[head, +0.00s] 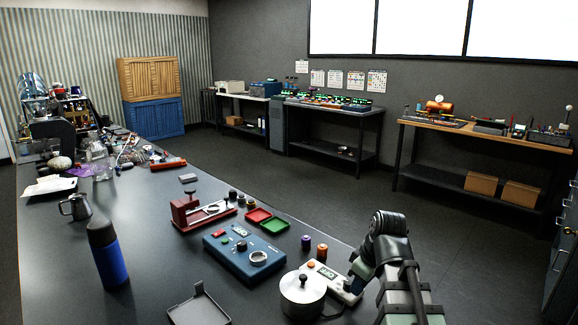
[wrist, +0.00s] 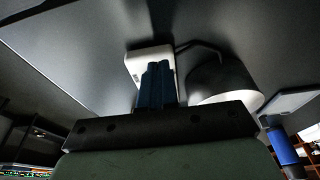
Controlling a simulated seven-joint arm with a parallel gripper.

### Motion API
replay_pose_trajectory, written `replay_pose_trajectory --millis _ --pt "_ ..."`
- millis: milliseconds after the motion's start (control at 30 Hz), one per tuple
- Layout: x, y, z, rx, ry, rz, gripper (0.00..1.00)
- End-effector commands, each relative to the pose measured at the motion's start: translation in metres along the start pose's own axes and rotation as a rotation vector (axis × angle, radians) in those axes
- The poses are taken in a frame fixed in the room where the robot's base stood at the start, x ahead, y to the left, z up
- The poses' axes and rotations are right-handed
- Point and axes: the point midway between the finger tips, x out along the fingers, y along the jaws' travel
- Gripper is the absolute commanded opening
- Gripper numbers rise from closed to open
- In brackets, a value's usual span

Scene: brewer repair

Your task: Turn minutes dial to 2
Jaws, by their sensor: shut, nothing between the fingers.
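A white device (head: 326,275) with a small display and an orange knob (head: 311,264) stands at the table's right edge in the head view. A blue control box (head: 243,252) with a display, a large pale round dial (head: 258,258) and smaller knobs lies left of it. I cannot read which one is the minutes dial. My gripper (head: 352,288) is over the near end of the white device, apart from the orange knob. In the wrist view its blue fingers (wrist: 156,82) are together, empty, in front of the white device (wrist: 148,62); its knob is hidden there.
A lidded steel pot (head: 302,296) stands close beside the white device and my gripper. Two small capped jars (head: 306,242) stand behind. A red stand (head: 190,215), red and green trays (head: 270,226) and a blue bottle (head: 106,255) are further left.

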Motion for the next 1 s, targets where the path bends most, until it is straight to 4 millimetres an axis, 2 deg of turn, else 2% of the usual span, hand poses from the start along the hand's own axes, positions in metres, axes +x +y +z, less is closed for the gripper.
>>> replay_pose_trajectory --millis 600,1000 --pt "-0.052 0.0 -0.013 0.001 -0.002 0.0 0.0" --pt "-0.056 0.002 -0.014 0.008 -0.002 0.002 0.0"
